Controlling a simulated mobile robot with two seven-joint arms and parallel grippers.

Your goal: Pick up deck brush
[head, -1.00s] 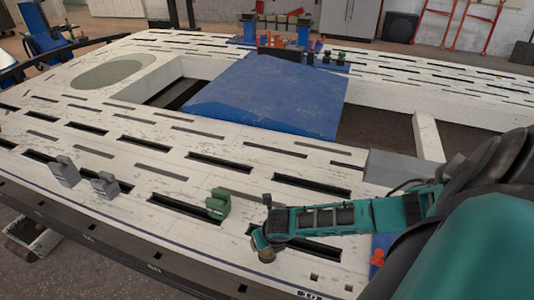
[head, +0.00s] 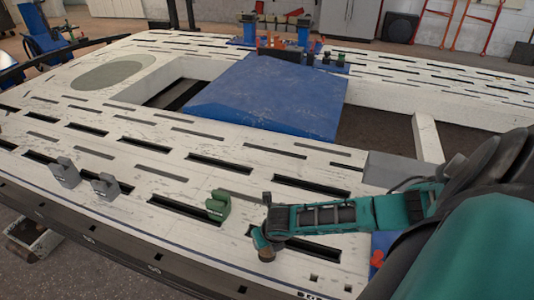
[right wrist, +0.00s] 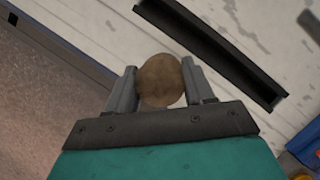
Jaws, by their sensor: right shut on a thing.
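My right gripper (head: 261,241) is low over the front of the white slotted bench (head: 120,178). In the right wrist view its two grey fingers (right wrist: 160,88) are shut on a brown, round-ended thing (right wrist: 159,80), which I take to be the deck brush. The brown thing also shows below the gripper in the head view (head: 266,255). I see only its rounded end, so I cannot make out bristles or its full shape. Whether it touches the bench is unclear. My left gripper is not in view.
A green block (head: 218,205) stands on the bench left of my right gripper. Two grey blocks (head: 65,173) (head: 105,187) stand farther left. A blue sheet (head: 265,95) covers part of the opening in the middle. The bench's front edge is close to the gripper.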

